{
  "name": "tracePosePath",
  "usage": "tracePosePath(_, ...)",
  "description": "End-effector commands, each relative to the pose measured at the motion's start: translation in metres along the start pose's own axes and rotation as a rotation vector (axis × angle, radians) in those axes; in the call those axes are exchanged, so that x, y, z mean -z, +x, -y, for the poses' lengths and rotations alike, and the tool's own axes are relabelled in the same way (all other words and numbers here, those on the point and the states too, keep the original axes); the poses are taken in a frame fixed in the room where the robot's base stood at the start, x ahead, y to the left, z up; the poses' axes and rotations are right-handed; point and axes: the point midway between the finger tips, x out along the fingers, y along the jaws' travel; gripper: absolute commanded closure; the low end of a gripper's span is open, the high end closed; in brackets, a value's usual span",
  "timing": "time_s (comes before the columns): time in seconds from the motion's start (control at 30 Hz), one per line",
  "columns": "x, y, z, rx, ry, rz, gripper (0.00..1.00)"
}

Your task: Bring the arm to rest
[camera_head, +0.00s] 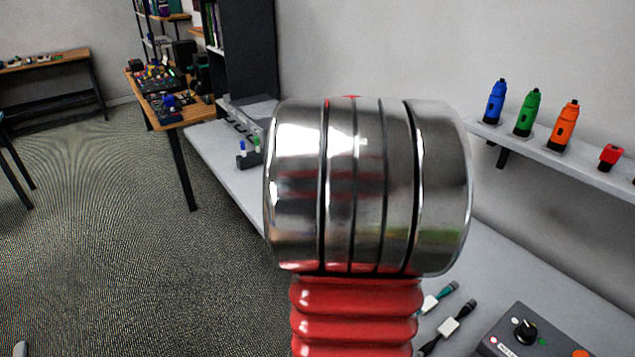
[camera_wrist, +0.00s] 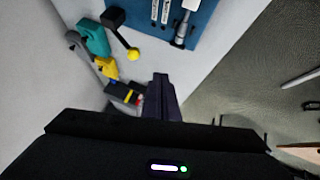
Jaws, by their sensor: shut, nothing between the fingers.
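My arm fills the middle of the head view, with a shiny metal joint (camera_head: 370,185) above a red ribbed section (camera_head: 355,315). My gripper does not show in the head view. In the wrist view my gripper (camera_wrist: 161,80) shows as dark fingers close together, with nothing seen between them. The fingers point toward a pale grey surface and the edge of a blue mat (camera_wrist: 205,20). I cannot tell how far they are above it.
A grey worktop (camera_head: 220,160) runs behind my arm. Cable connectors (camera_head: 450,320) and a control box (camera_head: 530,335) lie at lower right. A wall shelf (camera_head: 590,170) holds blue, green and orange tools. In the wrist view, a teal tool (camera_wrist: 92,38) and yellow piece (camera_wrist: 107,68) lie near the fingers.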

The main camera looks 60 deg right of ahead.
Motion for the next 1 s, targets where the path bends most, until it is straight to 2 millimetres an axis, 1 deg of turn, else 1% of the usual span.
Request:
tracePosePath(0.57,0.0,0.0,0.0,0.0,0.001,0.0,1.0)
tracePosePath(0.67,0.0,0.0,0.0,0.0,0.017,0.0,1.0)
tracePosePath(0.77,-0.001,0.0,0.003,0.01,0.068,0.004,1.0)
tracePosePath(0.87,-0.007,0.001,0.01,0.034,0.143,0.026,1.0)
tracePosePath(1.0,-0.03,0.002,0.031,0.084,0.262,0.097,1.0)
